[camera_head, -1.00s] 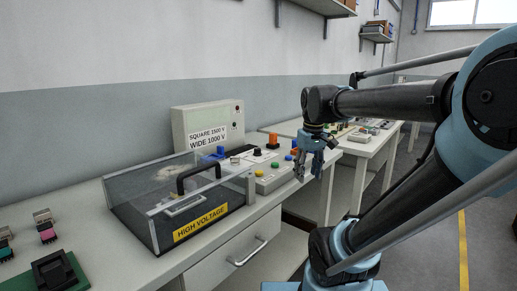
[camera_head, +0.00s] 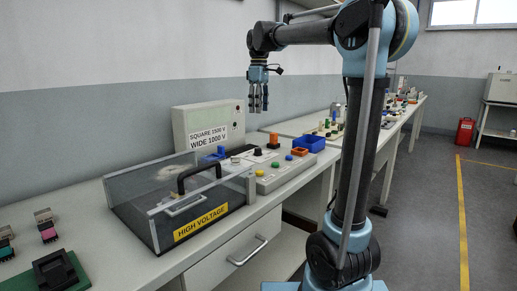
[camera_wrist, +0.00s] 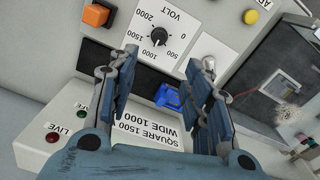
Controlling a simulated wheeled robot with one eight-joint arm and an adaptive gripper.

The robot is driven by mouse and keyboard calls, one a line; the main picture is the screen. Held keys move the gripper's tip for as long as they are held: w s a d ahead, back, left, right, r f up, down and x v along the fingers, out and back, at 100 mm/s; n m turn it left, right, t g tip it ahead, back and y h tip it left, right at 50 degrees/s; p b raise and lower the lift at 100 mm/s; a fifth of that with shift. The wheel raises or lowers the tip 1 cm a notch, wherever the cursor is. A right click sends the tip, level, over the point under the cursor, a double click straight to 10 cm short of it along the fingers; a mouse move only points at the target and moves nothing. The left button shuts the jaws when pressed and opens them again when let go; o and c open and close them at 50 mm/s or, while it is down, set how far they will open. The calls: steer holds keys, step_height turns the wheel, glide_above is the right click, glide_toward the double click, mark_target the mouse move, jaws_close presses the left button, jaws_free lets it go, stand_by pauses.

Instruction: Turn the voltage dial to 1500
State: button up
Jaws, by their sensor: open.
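The voltage dial (camera_wrist: 158,37) is a round black knob on a white card marked VOLT, with a scale from 0 to 2000. It lies just beyond my fingertips in the wrist view, and I cannot read its pointer surely. In the head view the dial (camera_head: 257,152) is a small black knob on the grey console behind the clear box. My gripper (camera_head: 258,106) hangs fingers down above the console, apart from the dial. In the wrist view my gripper (camera_wrist: 169,58) is open and empty, its two fingers wide apart.
A clear HIGH VOLTAGE box (camera_head: 190,215) with a black handle stands left of the console.

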glide_toward(258, 151)
steer(key=f, duration=0.2)
steer(key=w+f, duration=0.1)
steer(key=f, duration=0.5)
steer(key=shift+w, duration=0.25)
steer(key=shift+c, duration=0.5)
steer(key=c, duration=1)
